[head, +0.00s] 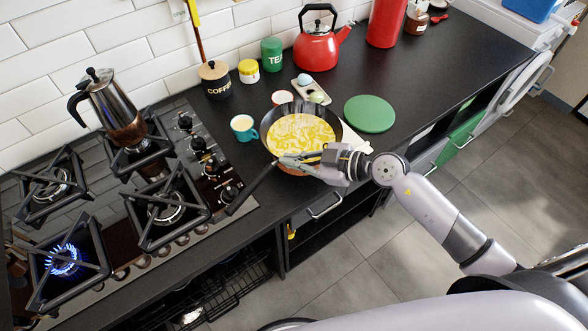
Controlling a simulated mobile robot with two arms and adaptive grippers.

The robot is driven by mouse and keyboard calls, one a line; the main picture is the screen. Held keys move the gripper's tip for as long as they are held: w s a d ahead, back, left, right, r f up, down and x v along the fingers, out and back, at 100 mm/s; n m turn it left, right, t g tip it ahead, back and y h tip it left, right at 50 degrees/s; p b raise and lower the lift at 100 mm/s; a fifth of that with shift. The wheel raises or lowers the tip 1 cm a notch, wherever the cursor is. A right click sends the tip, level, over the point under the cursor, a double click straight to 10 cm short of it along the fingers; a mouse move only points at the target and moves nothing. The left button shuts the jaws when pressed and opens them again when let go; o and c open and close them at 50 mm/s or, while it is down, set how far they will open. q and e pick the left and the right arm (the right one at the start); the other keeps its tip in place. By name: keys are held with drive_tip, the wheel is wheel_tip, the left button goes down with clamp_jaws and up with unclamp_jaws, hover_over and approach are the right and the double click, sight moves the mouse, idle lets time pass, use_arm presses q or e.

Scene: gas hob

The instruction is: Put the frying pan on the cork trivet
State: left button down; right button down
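The dark frying pan (272,127), with scrambled egg (303,132) in it, is at the front of the black counter, right of the hob. Its black handle (254,186) points lower left toward the hob's corner. My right gripper (284,160) is at the pan's near side, with its fingers at the root of the handle; it looks shut on it. An orange-brown edge, which looks like the cork trivet (293,171), shows under the pan's near side; the rest of it is hidden. I cannot tell whether the pan rests fully on it. My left gripper is not in view.
A teal mug (243,128) stands close left of the pan, and a green disc (370,113) lies to its right. An egg holder (311,91) and a red kettle (318,45) are behind. The hob holds a moka pot (112,108) and a lit burner (64,262).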

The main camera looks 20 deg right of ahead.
drive_tip(key=shift+f+b, duration=0.45)
drive_tip(key=shift+f, duration=1.25)
drive_tip(key=shift+f, duration=0.1)
drive_tip(key=c, duration=2.2)
unclamp_jaws()
drive_tip(key=shift+f, duration=0.15)
drive_tip(key=o, duration=0.4)
drive_tip(key=v, duration=1.2)
drive_tip(key=shift+a, duration=0.1)
